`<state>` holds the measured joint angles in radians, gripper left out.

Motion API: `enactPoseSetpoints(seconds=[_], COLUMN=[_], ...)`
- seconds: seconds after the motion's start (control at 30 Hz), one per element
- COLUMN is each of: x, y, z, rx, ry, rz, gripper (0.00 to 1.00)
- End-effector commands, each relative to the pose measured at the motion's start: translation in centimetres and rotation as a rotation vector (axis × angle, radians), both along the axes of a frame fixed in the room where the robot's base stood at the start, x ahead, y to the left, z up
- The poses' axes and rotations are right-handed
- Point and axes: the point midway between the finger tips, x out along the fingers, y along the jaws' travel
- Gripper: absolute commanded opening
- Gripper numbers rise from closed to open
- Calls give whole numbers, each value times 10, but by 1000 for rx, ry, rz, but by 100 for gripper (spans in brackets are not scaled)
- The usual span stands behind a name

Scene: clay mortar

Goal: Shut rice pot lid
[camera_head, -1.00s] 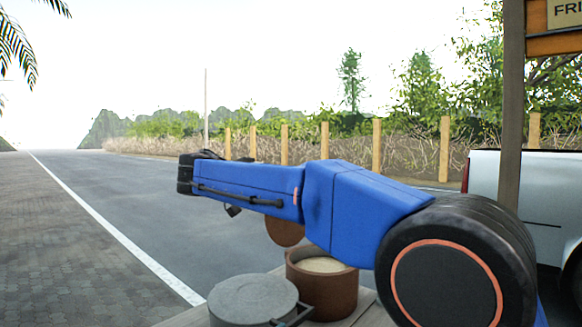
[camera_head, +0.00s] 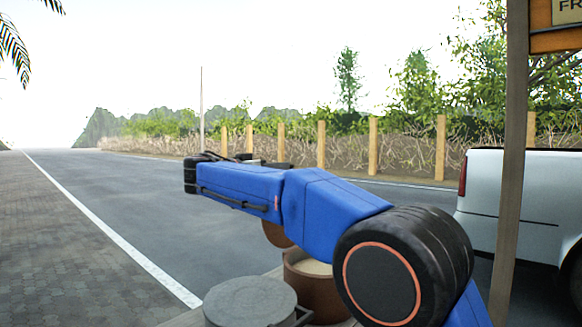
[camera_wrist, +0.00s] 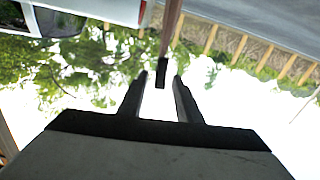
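The brown rice pot (camera_head: 311,291) stands open in the head view, with pale rice inside, partly behind my arm. Its brown round lid (camera_head: 277,235) stands raised at the pot's far left side, its upper part hidden by my arm. My blue arm reaches left above the pot. In the wrist view my gripper (camera_wrist: 160,78) is open, its two dark fingers apart. It faces bright sky and trees, and neither pot nor lid shows there. A dark piece (camera_wrist: 162,72) shows between the fingers; I cannot tell what it is.
A grey lidded pot (camera_head: 250,302) stands just left of the rice pot on the same surface. A wooden post (camera_head: 510,160) rises at the right, before a white vehicle (camera_head: 540,210). The road (camera_head: 150,210) lies open to the left.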

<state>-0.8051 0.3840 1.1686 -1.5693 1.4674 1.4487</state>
Motion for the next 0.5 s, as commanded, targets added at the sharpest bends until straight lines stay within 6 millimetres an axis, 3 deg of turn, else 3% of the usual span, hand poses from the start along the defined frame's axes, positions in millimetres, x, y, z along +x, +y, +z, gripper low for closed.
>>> enactPoseSetpoints(seconds=[0.3, 0.5], x=[41, 56], y=[-33, -43], z=[-1, -1], rx=[0, 0], ry=[1, 1], rz=[-2, -1], gripper=[31, 31])
